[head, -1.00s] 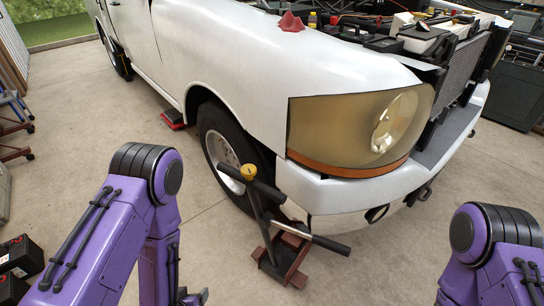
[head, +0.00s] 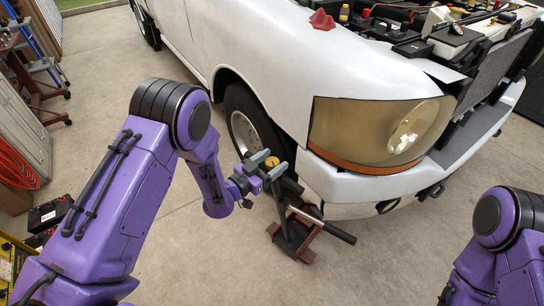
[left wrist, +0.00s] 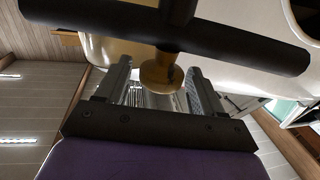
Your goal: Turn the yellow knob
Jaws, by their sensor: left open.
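The yellow knob (head: 272,161) sits at the top of a dark jack-like stand (head: 291,236) beside the truck's front wheel. My left gripper (head: 267,167) is at the knob, its two grey fingers apart on either side of it. In the left wrist view the knob (left wrist: 160,73) shows between the open fingers (left wrist: 160,80), with a visible gap on each side. A dark crossbar (left wrist: 180,38) of the stand runs just beyond the knob. My right gripper is out of view; only part of my right arm shows at the lower right.
The white truck (head: 270,45) with its large headlight (head: 375,130) stands close behind the stand. A dark handle bar (head: 322,224) sticks out to the right of the stand.

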